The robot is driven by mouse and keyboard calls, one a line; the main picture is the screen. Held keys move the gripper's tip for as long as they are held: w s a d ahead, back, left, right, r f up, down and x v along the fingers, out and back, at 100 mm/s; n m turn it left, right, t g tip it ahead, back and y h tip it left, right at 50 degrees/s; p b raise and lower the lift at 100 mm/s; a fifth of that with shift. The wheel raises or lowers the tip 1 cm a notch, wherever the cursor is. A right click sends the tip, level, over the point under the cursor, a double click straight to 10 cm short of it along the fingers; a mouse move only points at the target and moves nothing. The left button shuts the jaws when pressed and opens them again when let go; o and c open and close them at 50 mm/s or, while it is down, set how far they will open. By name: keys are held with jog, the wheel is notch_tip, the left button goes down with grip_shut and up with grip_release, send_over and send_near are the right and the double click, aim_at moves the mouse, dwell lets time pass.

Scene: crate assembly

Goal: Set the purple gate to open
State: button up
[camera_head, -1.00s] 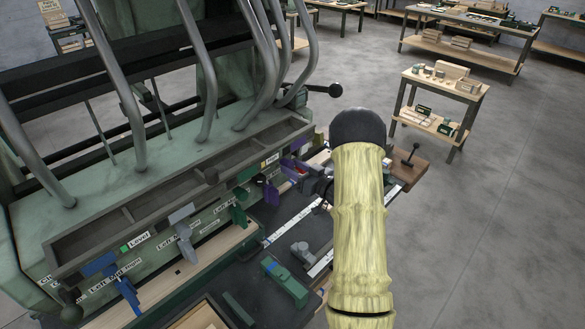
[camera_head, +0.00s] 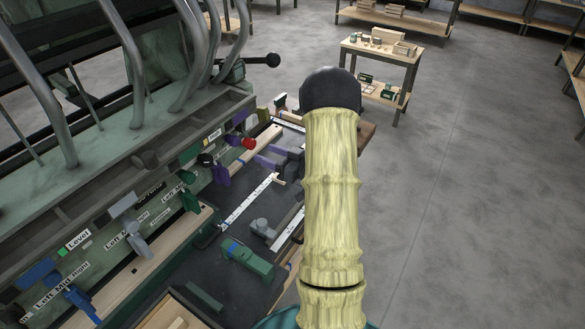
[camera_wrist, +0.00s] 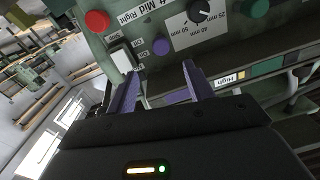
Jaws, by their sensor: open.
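A purple flap-like part (camera_head: 220,173) hangs at the front of the green machine, with a dark ball near its upper left. A purple block (camera_head: 239,117) sits above it on the machine's front; I cannot tell the gate's setting. My gripper (camera_head: 263,155) has purple fingers, is open and empty, and points left toward the machine, to the right of the flap and apart from it. In the wrist view, my gripper (camera_wrist: 161,69) faces a green panel, with a round purple button (camera_wrist: 161,46) showing beyond the gap between the fingertips.
Green (camera_head: 190,200), grey (camera_head: 138,241) and blue (camera_head: 80,303) flaps hang along the same front. The panel has a red button (camera_wrist: 97,21) and black dial (camera_wrist: 199,10). Floor (camera_head: 450,230) at right is clear.

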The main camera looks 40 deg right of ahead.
jog(key=b+v, duration=0.1)
jog(key=v, duration=0.6)
jog(key=shift+b, duration=0.3)
